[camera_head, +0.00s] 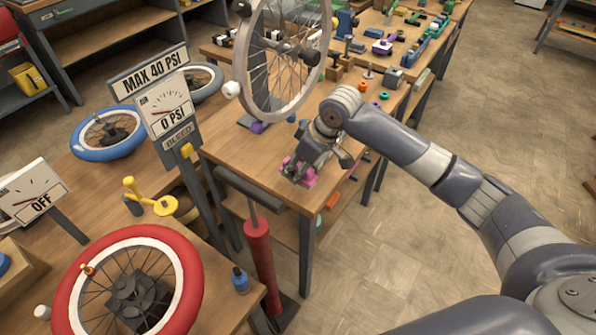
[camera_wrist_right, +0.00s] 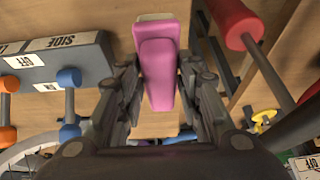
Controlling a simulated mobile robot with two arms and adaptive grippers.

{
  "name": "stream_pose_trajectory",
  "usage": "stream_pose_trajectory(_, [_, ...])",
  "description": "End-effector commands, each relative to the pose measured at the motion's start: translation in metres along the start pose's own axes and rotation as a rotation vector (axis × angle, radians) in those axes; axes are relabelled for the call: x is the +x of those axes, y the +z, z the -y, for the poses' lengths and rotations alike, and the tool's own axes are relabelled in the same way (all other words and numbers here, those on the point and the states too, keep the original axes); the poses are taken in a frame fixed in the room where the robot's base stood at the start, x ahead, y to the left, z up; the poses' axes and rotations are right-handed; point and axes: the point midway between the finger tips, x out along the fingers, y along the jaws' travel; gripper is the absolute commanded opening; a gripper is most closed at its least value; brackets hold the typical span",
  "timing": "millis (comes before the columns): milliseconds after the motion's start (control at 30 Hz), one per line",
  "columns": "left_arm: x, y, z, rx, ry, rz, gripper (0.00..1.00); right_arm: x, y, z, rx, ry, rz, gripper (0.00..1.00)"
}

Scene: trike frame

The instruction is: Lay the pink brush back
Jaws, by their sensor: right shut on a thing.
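The pink brush (camera_head: 299,173) is at the front edge area of the middle wooden bench in the head view. My right gripper (camera_head: 296,166) is over it with its fingers around it. In the right wrist view the pink brush (camera_wrist_right: 158,70) lies between the two fingers of my right gripper (camera_wrist_right: 160,95), which is shut on it. Wood shows behind the brush; I cannot tell whether it touches the bench. My left gripper is not in view.
A spoked wheel (camera_head: 248,70) stands up behind my right gripper. A red pump (camera_head: 260,250) stands in front of the bench. The left bench holds a red-tyred wheel (camera_head: 68,300) and the MAX 40 PSI gauge (camera_head: 165,110). Bench wood left of the gripper (camera_head: 235,150) is clear.

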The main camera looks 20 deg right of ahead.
Motion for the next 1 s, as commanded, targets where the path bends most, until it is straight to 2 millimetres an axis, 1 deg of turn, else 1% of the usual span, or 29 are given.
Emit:
stream_pose_trajectory(100, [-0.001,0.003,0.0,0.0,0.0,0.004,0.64,0.003,-0.006,-0.006,0.0,0.0,0.0,0.1])
stream_pose_trajectory(267, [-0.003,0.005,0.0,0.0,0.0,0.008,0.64,0.01,-0.005,-0.008,-0.001,-0.001,0.002,0.1])
stream_pose_trajectory(400, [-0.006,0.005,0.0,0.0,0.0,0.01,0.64,0.027,0.004,-0.008,0.0,-0.002,0.004,0.1])
stream_pose_trajectory(500, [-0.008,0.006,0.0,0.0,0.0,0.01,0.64,0.035,0.007,-0.008,-0.001,0.0,0.001,0.1])
stream_pose_trajectory(833, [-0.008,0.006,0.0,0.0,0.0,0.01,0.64,0.039,0.008,-0.008,-0.001,0.0,0.0,0.1])
stream_pose_trajectory(867, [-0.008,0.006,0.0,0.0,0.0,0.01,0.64,0.039,0.008,-0.008,-0.001,0.0,0.0,0.35])
stream_pose_trajectory(900, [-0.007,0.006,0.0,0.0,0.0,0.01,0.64,0.039,0.008,-0.008,-0.001,0.001,0.0,0.44])
stream_pose_trajectory(933, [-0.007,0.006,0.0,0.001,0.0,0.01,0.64,0.039,0.008,-0.008,-0.001,0.001,0.0,0.51])
stream_pose_trajectory(1000, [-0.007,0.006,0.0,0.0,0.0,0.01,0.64,0.039,0.008,-0.008,-0.001,0.001,0.0,0.53])
